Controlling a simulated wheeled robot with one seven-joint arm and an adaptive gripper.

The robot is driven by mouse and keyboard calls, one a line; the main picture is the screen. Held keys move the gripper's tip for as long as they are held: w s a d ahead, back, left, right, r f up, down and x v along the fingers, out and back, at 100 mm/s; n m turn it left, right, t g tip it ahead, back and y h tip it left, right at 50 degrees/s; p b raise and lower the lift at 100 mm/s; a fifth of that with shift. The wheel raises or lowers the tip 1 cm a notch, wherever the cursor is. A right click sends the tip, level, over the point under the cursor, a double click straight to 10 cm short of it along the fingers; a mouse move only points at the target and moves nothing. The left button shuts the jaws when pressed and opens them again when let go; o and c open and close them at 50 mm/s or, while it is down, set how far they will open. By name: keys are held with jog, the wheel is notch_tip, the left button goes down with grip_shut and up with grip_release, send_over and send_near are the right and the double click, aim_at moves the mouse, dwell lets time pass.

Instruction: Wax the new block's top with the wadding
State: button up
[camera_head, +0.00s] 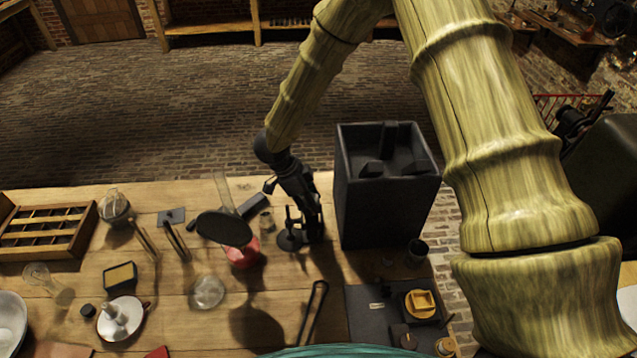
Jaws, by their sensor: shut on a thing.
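My gripper (303,222) is the dark end of my arm. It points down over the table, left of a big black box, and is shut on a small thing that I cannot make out. A dark round piece (290,241) is just under its fingers; I cannot tell whether they touch. A dark block (253,206) lies to the left of the gripper. A black-edged tray with a yellowish top (120,276) lies at the left. I cannot tell which is the new block or the wadding.
The tall black open box (388,205) stands right of my gripper. A red-based item under a dark oval disc (224,229), a glass jar (208,292) and a white dish (122,318) stand left. A compartmented wooden tray (45,228) is far left. A dark mat (362,325) lies front right.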

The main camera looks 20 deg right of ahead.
jog(key=shift+w+a, duration=0.1)
jog(key=shift+a, duration=0.35)
jog(key=shift+a+f, duration=0.2)
jog(key=shift+a, duration=0.1)
jog(key=shift+w+b, duration=0.1)
jog(key=shift+b, duration=0.65)
jog(key=d+p, duration=0.1)
jog(key=s+d, duration=0.1)
jog(key=d, duration=0.1)
jog(key=shift+d+r+p, duration=0.1)
jog(key=shift+r+p, duration=0.05)
jog(key=shift+p, duration=0.2)
jog(key=shift+s+d+r+p, duration=0.1)
jog(key=shift+d+r+p, duration=0.1)
jog(key=shift+d+p, duration=0.3)
notch_tip(320, 180, up, 8)
jog(key=p, duration=0.5)
jog(key=shift+f, duration=0.25)
jog(key=shift+f+b, duration=0.25)
jog(key=shift+b, duration=0.2)
